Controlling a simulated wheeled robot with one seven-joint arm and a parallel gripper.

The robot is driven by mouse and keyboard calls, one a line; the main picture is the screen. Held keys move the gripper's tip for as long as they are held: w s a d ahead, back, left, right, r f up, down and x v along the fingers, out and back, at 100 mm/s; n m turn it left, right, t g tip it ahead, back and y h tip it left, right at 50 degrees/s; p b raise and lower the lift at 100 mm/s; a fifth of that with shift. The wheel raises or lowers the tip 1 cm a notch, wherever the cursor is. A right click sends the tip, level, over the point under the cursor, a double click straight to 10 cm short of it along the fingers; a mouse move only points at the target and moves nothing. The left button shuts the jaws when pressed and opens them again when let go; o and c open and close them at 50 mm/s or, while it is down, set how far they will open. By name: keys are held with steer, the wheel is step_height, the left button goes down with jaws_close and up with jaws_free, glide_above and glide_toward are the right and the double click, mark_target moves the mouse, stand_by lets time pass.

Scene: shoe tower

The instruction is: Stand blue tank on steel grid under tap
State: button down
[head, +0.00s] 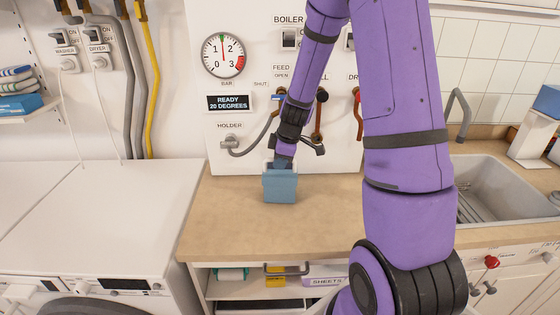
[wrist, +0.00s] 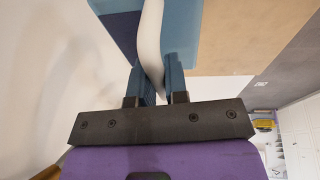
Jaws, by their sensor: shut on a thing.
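The blue tank (head: 280,187) is a small blue box held upright over the wooden counter near the white panel. I cannot tell whether its bottom touches the counter. My gripper (head: 284,162) is at its top, shut on it. In the wrist view the fingers of my gripper (wrist: 160,80) close on a pale curved strip (wrist: 151,40), with the blue tank (wrist: 183,30) beyond. The tap (head: 461,112) is a grey curved pipe at the right, by the sink. Ridged steel bars, perhaps the steel grid (head: 474,207), show in the sink, partly hidden by my arm.
The counter (head: 225,215) is bare around the tank. The panel (head: 262,100) behind carries a gauge, a display, levers and a holder hook (head: 232,143). White machines (head: 90,225) stand at the left. A steel sink (head: 510,185) is at the right, with a white stand (head: 535,140) behind.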

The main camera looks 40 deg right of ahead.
steer(key=shift+f, duration=0.15)
steer(key=c, duration=1.1)
jaws_free()
